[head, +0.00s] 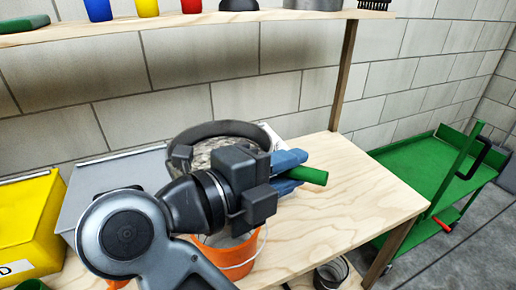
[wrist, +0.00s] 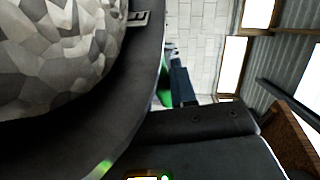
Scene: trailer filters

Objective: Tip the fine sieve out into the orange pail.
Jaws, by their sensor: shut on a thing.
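My gripper (head: 290,172) has blue fingers shut on the green handle (head: 313,176) of the fine sieve. The sieve has a round black rim (head: 228,129) and grey, stony-looking contents (head: 206,154). It is held above the bench, partly hidden behind my wrist. In the wrist view the grey contents (wrist: 50,50) and the dark rim (wrist: 135,105) fill the left side, close up. The orange pail (head: 243,258) stands on the bench below my gripper, with a pale wire handle. My arm hides much of it, and its inside is mostly hidden.
A yellow bin (head: 28,225) and a grey lidded bin (head: 110,175) stand at the left of the wooden bench (head: 365,200). A shelf (head: 200,19) with cups runs above. A green cart (head: 420,170) stands right. The bench's right side is clear.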

